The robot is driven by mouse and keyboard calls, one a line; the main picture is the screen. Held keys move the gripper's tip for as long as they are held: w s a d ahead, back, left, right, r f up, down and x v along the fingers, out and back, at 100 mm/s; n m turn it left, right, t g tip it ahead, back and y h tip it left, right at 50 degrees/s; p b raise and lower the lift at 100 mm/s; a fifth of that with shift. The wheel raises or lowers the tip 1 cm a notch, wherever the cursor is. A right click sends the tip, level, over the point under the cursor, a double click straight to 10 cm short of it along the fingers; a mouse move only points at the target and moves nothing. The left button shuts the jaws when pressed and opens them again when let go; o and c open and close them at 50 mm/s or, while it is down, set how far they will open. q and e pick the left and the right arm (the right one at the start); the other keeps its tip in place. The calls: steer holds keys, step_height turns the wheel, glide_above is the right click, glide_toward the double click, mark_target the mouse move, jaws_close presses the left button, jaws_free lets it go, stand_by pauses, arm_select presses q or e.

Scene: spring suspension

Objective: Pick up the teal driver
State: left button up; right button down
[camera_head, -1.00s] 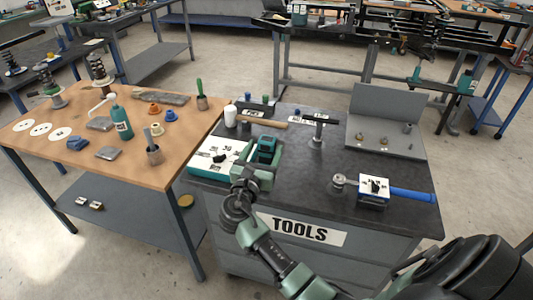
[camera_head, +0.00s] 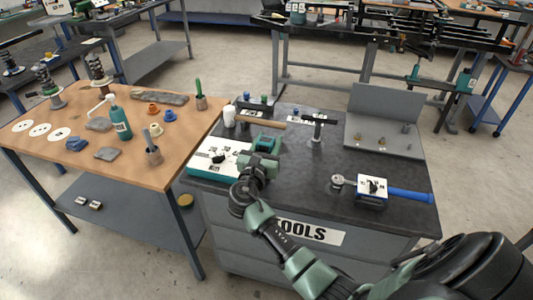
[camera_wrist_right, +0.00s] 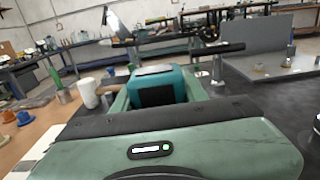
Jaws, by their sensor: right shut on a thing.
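The teal driver (camera_head: 268,141) is between the fingers of my right gripper (camera_head: 262,157), over the left part of the dark tool cabinet top. In the right wrist view a teal, dark-fronted block of the driver (camera_wrist_right: 155,84) sits between the two green fingers. My right gripper is shut on it. The gripper hides most of the driver's lower part, and I cannot tell whether it touches the cabinet top. My left gripper is not in view.
A white board with a teal edge (camera_head: 212,161) lies left of my gripper. A hammer (camera_head: 262,124), a white cup (camera_head: 229,117) and a standing tool (camera_head: 317,128) are behind. A blue-handled wrench (camera_head: 408,195) lies right. The cabinet top's middle (camera_head: 300,180) is clear.

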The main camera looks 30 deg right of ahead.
steer(key=shift+r, duration=0.25)
step_height(320, 180, up, 20)
steer(key=p, duration=0.1)
steer(key=shift+f, duration=0.15)
